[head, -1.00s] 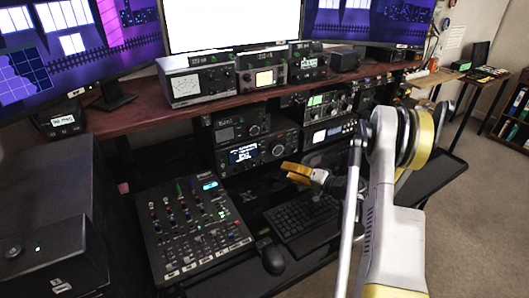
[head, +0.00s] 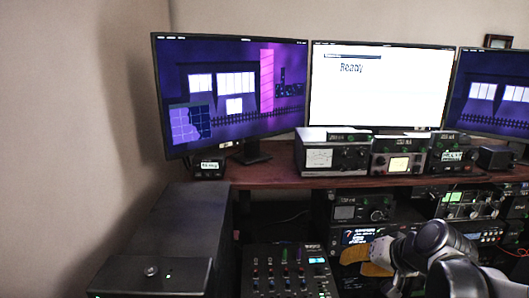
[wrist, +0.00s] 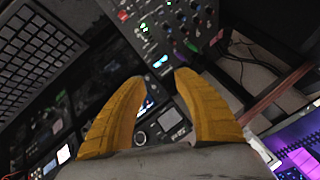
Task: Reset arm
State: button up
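My gripper shows in the wrist view (wrist: 160,77) as two yellow fingers with a clear gap between their tips and nothing held. In the head view its yellow fingers (head: 366,262) are partly hidden behind my white-and-grey arm at the lower right, in front of the rack radios. A radio with a lit display (head: 362,236) sits just behind it. The mixer (head: 290,272) with its knobs and sliders lies left of my gripper, and it also shows at the top of the wrist view (wrist: 165,25), beyond the fingertips.
A black cabinet (head: 165,242) stands at the left. The wooden shelf (head: 265,174) carries several radios below the left monitor (head: 228,95) and the centre monitor (head: 375,85), which reads "Ready". The keyboard (wrist: 32,60) lies left in the wrist view.

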jog(key=s+a+n+h, duration=0.1)
jog(key=s+a, duration=0.1)
jog(key=s, duration=0.6)
jog(key=s+a+n+h, duration=0.1)
jog(key=s+n+h, duration=0.1)
jog(key=s, duration=0.7)
jog(key=shift+a+r+n+g, duration=0.3)
jog(key=shift+a, duration=0.05)
dwell(1.0)
